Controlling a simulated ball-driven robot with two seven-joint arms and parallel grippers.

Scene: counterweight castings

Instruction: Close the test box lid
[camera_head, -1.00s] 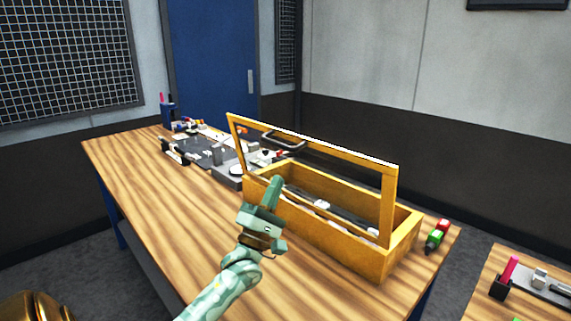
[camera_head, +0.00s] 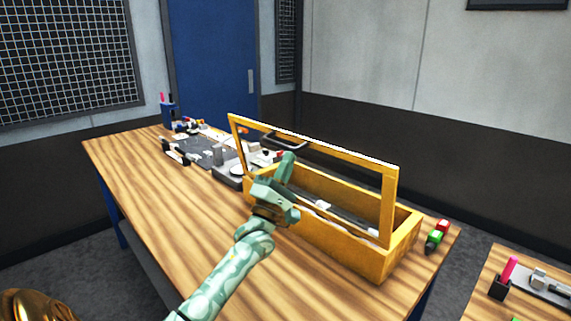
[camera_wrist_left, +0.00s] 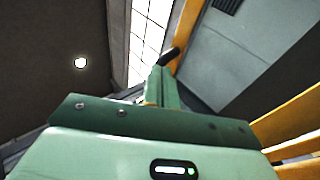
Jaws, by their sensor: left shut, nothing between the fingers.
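The test box (camera_head: 348,245) is a yellow wooden box on the table, with small parts inside. Its lid (camera_head: 310,145), a yellow frame with a clear middle, stands raised and tilted above the box. My left gripper (camera_head: 287,160) is shut and empty, pointing up at the near side of the box and overlapping the lid opening's left part. In the left wrist view the shut fingers (camera_wrist_left: 160,80) point upward, with a yellow bar (camera_wrist_left: 184,35) of the lid close to the dark tip; I cannot tell whether they touch. My right gripper is not in view.
The wooden table (camera_head: 180,215) is clear at the front left. A dark tray with parts (camera_head: 205,150) and a pen cup (camera_head: 168,115) stand at the back left. Red and green pieces (camera_head: 437,236) lie right of the box. A second table (camera_head: 490,308) is at lower right.

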